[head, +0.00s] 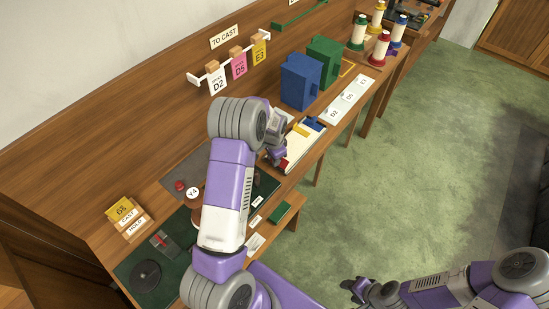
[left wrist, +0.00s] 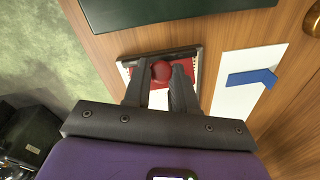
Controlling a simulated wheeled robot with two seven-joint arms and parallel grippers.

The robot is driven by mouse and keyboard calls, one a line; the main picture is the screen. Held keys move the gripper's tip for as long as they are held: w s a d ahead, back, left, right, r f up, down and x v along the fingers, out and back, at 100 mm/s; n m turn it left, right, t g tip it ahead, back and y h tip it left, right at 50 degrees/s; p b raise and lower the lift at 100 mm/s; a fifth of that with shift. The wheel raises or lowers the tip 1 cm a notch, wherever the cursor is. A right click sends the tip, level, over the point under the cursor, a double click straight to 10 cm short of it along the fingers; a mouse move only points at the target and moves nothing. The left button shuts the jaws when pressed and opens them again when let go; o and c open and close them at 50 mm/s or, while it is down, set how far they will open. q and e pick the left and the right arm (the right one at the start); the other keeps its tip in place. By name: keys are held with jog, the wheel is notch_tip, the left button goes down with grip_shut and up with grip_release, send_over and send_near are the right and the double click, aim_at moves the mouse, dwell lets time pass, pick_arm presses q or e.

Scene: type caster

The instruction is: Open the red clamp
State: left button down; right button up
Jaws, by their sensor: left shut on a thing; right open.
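The red clamp shows in the left wrist view as a round red knob (left wrist: 161,70) above a red part in a dark frame (left wrist: 190,52). My left gripper (left wrist: 160,85) has its fingers on either side of the knob and is shut on it. In the head view my left gripper (head: 277,152) is low over the near end of a pale strip on the bench, and a little red (head: 284,163) shows beside it. The gripper hides most of the clamp there. My right gripper (head: 355,287) is open and empty, over the floor at the bottom.
A yellow piece (head: 300,130) and a blue piece (head: 316,124) lie further along the strip. Blue (head: 300,82) and green (head: 325,60) boxes stand behind. Colored spools (head: 378,48) stand at the far end. The green floor (head: 430,150) right of the bench is clear.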

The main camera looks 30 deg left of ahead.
pick_arm(q)
jog(key=t+b, duration=0.1)
jog(key=b, duration=0.1)
jog(key=s+f+t+b, duration=0.1)
jog(key=b, duration=0.1)
jog(key=shift+s+a+t+b, duration=0.15)
jog(key=shift+s+t+b, duration=0.05)
jog(key=shift+t+b, duration=0.1)
jog(key=shift+s+r+t+b, duration=0.15)
jog(key=shift+t+b, duration=0.25)
jog(key=shift+b, duration=0.15)
jog(key=shift+r, duration=0.1)
jog(key=c, duration=0.9)
grip_release()
jog(key=p+v, duration=0.1)
jog(key=v, duration=0.6)
jog(key=shift+s+r, duration=0.15)
jog(key=shift+r, duration=0.1)
